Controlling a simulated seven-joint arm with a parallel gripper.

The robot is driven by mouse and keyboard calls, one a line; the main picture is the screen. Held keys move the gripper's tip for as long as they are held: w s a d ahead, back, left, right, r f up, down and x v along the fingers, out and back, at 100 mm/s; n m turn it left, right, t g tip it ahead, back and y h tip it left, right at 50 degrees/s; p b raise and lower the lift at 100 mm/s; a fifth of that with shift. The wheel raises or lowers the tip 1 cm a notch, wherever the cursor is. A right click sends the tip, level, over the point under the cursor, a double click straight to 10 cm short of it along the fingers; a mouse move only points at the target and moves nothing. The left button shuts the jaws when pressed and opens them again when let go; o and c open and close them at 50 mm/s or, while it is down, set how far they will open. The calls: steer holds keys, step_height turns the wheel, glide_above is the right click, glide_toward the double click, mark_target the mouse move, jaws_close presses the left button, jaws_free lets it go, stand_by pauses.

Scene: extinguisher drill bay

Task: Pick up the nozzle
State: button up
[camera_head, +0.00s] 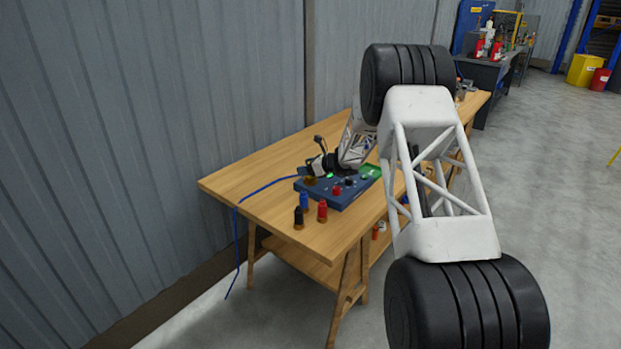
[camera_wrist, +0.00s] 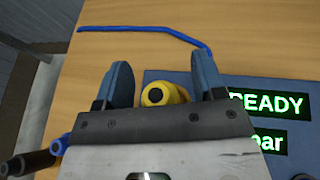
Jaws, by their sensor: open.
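A yellow, round-ended piece with a dark centre (camera_wrist: 155,96), which looks like the nozzle, shows between my fingers in the wrist view. Its lower part is hidden behind my gripper's body. My gripper (camera_wrist: 162,78) is open, with one blue-grey finger on each side of the piece and visible gaps between. In the head view my gripper (camera_head: 322,163) is low over the back left of a dark blue panel box (camera_head: 343,200). The nozzle is hard to make out there. A blue hose (camera_head: 265,188) runs from the box over the table edge; it also shows in the wrist view (camera_wrist: 140,29).
Blue (camera_head: 304,201), black (camera_head: 298,217) and red (camera_head: 322,210) capped pieces stand at the front of the wooden table (camera_head: 250,205). A lit READY display (camera_wrist: 270,104) is right of my fingers. A corrugated wall stands behind the table. The table's left end is mostly clear.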

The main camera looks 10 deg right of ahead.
stand_by(0.5)
steer(key=c, duration=1.1)
steer(key=shift+r, duration=5)
